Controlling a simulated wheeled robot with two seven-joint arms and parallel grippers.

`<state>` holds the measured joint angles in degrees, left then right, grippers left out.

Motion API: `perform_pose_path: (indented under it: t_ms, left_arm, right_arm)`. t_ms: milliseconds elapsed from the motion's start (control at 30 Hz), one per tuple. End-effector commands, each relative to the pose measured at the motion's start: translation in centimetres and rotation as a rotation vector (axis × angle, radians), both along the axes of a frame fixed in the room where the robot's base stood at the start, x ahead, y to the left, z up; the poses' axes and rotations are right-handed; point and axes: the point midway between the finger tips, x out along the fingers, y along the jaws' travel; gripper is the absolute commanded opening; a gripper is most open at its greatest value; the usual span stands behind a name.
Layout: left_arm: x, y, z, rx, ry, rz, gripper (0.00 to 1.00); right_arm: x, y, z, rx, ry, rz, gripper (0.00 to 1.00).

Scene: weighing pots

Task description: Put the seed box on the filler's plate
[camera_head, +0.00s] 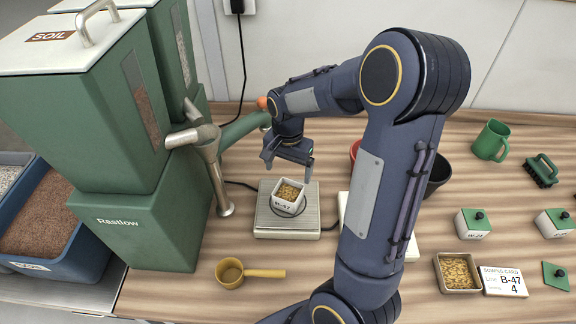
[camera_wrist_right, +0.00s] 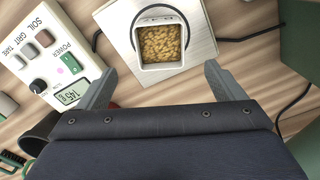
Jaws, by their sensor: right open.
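The seed box (camera_head: 289,197), a small white open box labelled B-47 and filled with tan seeds, stands upright on the square metal plate (camera_head: 263,225). In the right wrist view the seed box (camera_wrist_right: 161,38) sits on the light plate (camera_wrist_right: 203,45) over a dark ring mark. My right gripper (camera_head: 288,160) is open and empty, just behind and above the box in the head view. In the right wrist view its two fingers (camera_wrist_right: 160,75) are spread wide, apart from the box. My left gripper is not seen.
The green Rastlow filler (camera_head: 135,225) stands left. A control panel (camera_wrist_right: 50,45) reads about 145. A yellow scoop (camera_head: 231,271) lies in front. At right are a seed tray (camera_head: 457,272), a sowing card (camera_head: 503,281), lidded boxes (camera_head: 473,224), a green mug (camera_head: 490,141) and a brush (camera_head: 541,171).

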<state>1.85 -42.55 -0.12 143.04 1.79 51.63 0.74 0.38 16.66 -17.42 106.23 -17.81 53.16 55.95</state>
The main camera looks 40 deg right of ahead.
Motion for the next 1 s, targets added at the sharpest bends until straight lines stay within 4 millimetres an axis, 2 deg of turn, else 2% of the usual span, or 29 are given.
perform_pose_path:
  t_ms: [167, 267, 400, 600, 800, 1000]
  left_arm:
    - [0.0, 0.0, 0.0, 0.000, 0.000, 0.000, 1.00]
    - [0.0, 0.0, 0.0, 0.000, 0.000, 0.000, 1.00]
    - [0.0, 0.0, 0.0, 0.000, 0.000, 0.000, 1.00]
    - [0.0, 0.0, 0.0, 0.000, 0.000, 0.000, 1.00]
    - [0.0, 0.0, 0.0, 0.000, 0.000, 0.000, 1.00]
    - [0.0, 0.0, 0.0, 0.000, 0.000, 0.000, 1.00]
  right_arm:
    - [-0.7, 0.6, 1.7, 0.023, -0.025, 0.032, 0.89]
    - [-2.2, 1.9, 3.6, 0.067, -0.084, 0.112, 0.89]
    - [-5.9, 4.9, 6.9, 0.134, -0.218, 0.301, 0.89]
    - [-11.7, 9.4, 9.7, 0.151, -0.423, 0.603, 0.89]
    - [-15.8, 12.5, 10.0, 0.101, -0.567, 0.828, 0.89]
    - [-17.1, 13.6, 9.8, 0.070, -0.615, 0.914, 0.89]
